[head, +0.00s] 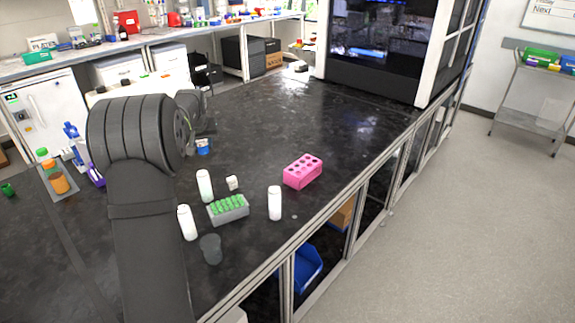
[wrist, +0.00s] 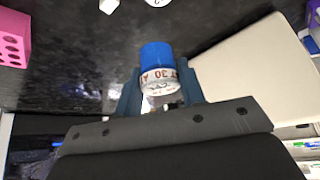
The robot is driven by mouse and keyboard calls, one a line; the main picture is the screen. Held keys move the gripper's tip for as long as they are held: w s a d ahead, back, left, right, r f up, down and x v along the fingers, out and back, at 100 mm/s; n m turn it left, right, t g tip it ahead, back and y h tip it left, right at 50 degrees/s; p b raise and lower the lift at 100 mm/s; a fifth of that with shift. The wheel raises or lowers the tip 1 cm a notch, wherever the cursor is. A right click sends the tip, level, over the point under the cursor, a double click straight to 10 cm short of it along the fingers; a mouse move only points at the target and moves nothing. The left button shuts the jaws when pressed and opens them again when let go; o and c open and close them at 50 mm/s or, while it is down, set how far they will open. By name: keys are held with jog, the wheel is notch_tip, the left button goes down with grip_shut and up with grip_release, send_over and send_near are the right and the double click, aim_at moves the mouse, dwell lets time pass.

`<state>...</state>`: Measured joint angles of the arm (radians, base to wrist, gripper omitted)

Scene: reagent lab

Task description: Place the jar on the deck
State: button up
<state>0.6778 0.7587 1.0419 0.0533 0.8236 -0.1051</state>
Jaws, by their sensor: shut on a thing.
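The jar (wrist: 157,60) has a blue lid and a white label with dark print. In the wrist view it sits between the two fingers of my gripper (wrist: 160,92), which is shut on it. In the head view the jar (head: 203,147) shows as a small blue and white shape just below my gripper (head: 205,138), at the right of my arm. My arm hides part of that area. It is hard to tell whether the jar touches the black bench. A pale flat slab (wrist: 262,75) lies right of the jar in the wrist view; I cannot tell whether it is the deck.
A pink rack (head: 303,171), a grey rack of green-capped tubes (head: 228,209), several white bottles (head: 275,203) and a dark cup (head: 210,249) stand on the black bench (head: 300,120). A large instrument (head: 380,45) stands at the back. The bench between it and my gripper is mostly clear.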

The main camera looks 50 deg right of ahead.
jog(key=s+d+m+g+h, duration=0.1)
jog(key=s+d+m, duration=0.3)
jog(key=s+d, duration=1.75)
jog(key=f, duration=0.2)
jog(key=w+f, duration=0.1)
jog(key=f, duration=0.2)
jog(key=d+f, duration=0.1)
jog(key=f, duration=0.1)
jog(key=shift+w+d+f, duration=0.1)
jog(key=shift+w+f, duration=0.15)
jog(key=shift+w, duration=0.15)
jog(key=w+f, duration=0.2)
jog(key=w, duration=0.1)
jog(key=w+a+f, duration=0.1)
jog(key=w+f, duration=0.1)
jog(key=w, duration=0.2)
jog(key=w+f, duration=0.3)
jog(key=w, duration=0.1)
jog(key=shift+a, duration=0.15)
jog(key=shift+f, duration=1.95)
jog(key=o, duration=0.5)
jog(key=shift+f, duration=0.15)
jog(key=o, duration=0.5)
